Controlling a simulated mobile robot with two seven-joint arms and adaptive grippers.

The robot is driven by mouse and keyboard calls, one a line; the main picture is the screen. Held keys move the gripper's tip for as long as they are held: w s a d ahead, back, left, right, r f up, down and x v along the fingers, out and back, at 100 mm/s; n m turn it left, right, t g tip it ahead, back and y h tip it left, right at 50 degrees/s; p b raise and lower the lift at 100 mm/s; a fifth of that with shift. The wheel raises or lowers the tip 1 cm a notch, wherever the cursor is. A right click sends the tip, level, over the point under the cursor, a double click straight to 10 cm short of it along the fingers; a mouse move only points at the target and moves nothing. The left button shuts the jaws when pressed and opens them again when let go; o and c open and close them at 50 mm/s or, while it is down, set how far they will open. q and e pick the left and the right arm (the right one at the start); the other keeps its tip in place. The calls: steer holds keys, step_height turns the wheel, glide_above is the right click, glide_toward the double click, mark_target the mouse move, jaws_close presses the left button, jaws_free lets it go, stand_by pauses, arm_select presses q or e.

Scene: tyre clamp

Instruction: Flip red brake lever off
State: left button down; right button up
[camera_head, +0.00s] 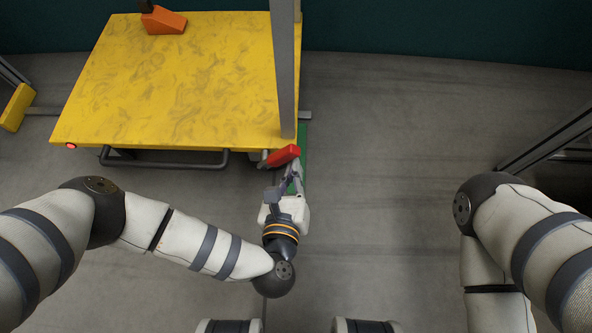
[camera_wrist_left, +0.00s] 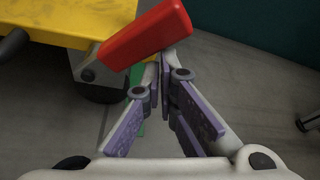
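The red brake lever (camera_head: 283,156) sticks out at the near right corner of the yellow cart, by the grey post. In the left wrist view the red lever (camera_wrist_left: 147,35) lies tilted, its right end higher, just beyond my fingertips. My left gripper (camera_head: 292,176) reaches up to it from the near side. In the left wrist view the fingers of my left gripper (camera_wrist_left: 163,80) converge, and their tips look closed together just below the lever's underside. I see nothing held between them. Whether the tips touch the lever is unclear. My right gripper is out of view.
The yellow cart table (camera_head: 185,80) fills the upper left, with an orange block (camera_head: 163,20) at its far edge. A grey post (camera_head: 284,70) rises at its right edge. A dark bar (camera_head: 165,160) runs under the near edge.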

mark_target(277, 156)
arm_select(q)
steer(key=shift+a+r+p, duration=0.35)
steer(key=shift+a+r, duration=1.05)
steer(key=shift+r, duration=0.05)
steer(key=shift+a+r+n, duration=0.2)
steer(key=shift+a+n, duration=0.2)
steer(key=shift+n, duration=0.1)
